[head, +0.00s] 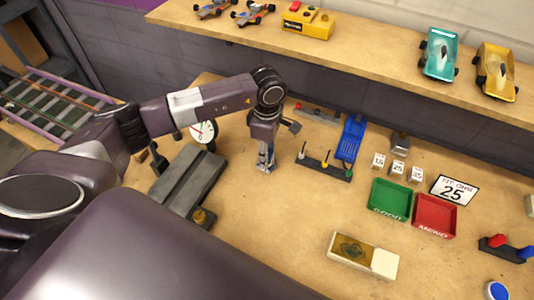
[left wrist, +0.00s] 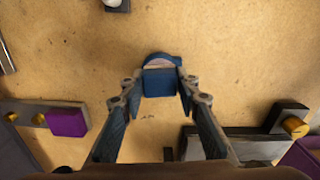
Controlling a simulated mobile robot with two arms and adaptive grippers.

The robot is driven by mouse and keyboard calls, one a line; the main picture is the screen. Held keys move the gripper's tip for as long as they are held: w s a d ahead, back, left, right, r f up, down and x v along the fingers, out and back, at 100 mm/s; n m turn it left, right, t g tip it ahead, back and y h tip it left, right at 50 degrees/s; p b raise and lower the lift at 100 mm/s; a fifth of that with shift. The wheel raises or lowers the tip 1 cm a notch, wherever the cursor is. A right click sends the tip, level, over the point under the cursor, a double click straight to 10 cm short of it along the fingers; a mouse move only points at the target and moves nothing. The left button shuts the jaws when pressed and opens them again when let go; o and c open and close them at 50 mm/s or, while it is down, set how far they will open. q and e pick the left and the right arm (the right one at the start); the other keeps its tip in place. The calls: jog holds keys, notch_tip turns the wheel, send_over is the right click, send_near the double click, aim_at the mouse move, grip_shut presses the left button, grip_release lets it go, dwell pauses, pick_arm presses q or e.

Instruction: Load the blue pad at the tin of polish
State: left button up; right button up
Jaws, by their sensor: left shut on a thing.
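My left gripper (head: 265,164) points down over the table left of middle. In the left wrist view my left gripper (left wrist: 160,84) is shut on the blue pad (left wrist: 159,83), a small blue block with a rounded far end and a pale patch. The table shows below it; I cannot tell the gap. A round blue-topped item (head: 497,290) with a pale rim, cut by the lower right edge of the head view, may be the tin of polish; I cannot tell for sure. My right gripper is not in view.
A grey slotted block (head: 186,180) and dial (head: 203,131) stand left of the gripper. A peg rack (head: 323,166), green tray (head: 389,200), red tray (head: 435,215) and pale box (head: 350,250) lie to the right. Bare table lies between the gripper and the pale box.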

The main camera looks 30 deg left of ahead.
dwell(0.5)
pick_arm(q)
jog(key=shift+r+p, duration=0.65)
jog(key=shift+r, duration=0.3)
jog(key=shift+r+p, duration=1.2)
jog(key=shift+r, duration=1.3)
jog(key=shift+d+r+m, duration=0.15)
jog(key=shift+r+m, duration=0.05)
jog(key=shift+m, duration=0.1)
jog(key=s+d+r+m+b, duration=0.4)
jog(key=s+r+m, duration=0.6)
jog(key=m, duration=0.9)
jog(key=s+d, duration=0.1)
jog(key=s, duration=0.2)
jog(key=shift+s+d, duration=0.2)
jog(key=shift+d, duration=0.05)
